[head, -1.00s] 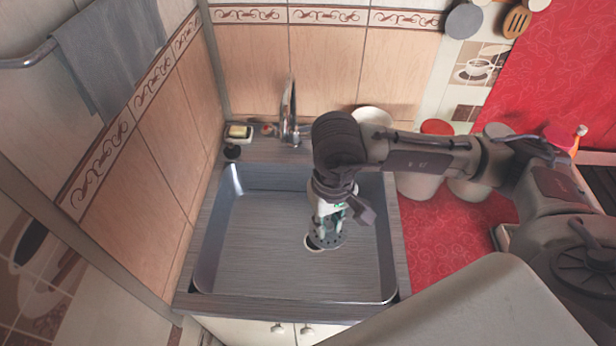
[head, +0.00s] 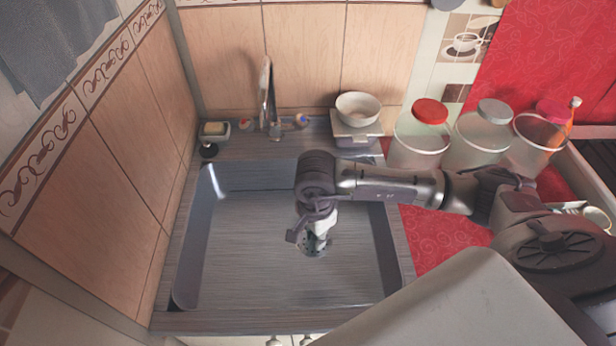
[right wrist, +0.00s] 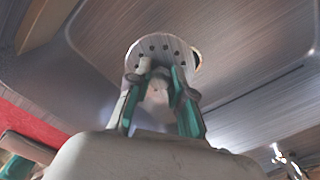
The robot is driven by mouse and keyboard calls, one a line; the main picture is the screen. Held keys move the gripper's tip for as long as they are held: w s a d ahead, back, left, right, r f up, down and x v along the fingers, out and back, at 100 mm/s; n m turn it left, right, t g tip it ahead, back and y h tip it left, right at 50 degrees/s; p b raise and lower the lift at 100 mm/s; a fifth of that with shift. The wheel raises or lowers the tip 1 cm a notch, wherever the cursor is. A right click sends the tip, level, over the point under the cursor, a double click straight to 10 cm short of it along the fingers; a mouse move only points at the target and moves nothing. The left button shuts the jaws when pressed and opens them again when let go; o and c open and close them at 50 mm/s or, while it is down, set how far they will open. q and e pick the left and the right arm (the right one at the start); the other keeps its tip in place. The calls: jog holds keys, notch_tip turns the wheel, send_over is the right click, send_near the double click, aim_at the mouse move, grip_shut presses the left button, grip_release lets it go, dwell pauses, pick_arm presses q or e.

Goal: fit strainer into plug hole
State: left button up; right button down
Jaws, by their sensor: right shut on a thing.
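The strainer (head: 306,244) is a pale round disc with small dark holes, low in the sink basin. It also shows in the right wrist view (right wrist: 152,46). My right gripper (head: 318,236) is shut on the strainer's raised middle, with its green-lined fingers on either side (right wrist: 158,92). The plug hole is mostly hidden under the strainer; a dark sliver of the hole (right wrist: 197,58) shows past the disc's right edge in the right wrist view. I cannot tell whether the disc touches the basin floor. My left gripper is not in view.
The grey metal sink (head: 240,265) has a clear basin floor left of the strainer. A tap (head: 265,95), a soap dish (head: 214,131) and a white bowl (head: 358,106) stand along the back. Several jars, one with a red lid (head: 430,111), stand on the red counter at right.

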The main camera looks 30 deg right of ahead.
jog(key=w+d+r+m+p, duration=0.15)
jog(key=w+r+m, duration=0.25)
jog(key=m, duration=0.9)
jog(key=w+d+r+m+p, duration=0.15)
jog(key=w+r+m, duration=0.25)
jog(key=m, duration=0.9)
jog(key=f+b, duration=0.7)
jog(key=f, duration=0.4)
jog(key=f+b, duration=0.8)
jog(key=f, duration=0.2)
jog(key=shift+w+a+f, duration=0.2)
jog(key=shift+f, duration=0.15)
jog(key=shift+f+b, duration=0.75)
jog(key=shift+f, duration=0.05)
dwell(0.6)
jog(key=c, duration=1)
grip_release()
jog(key=shift+o, duration=0.2)
jog(key=shift+r, duration=0.1)
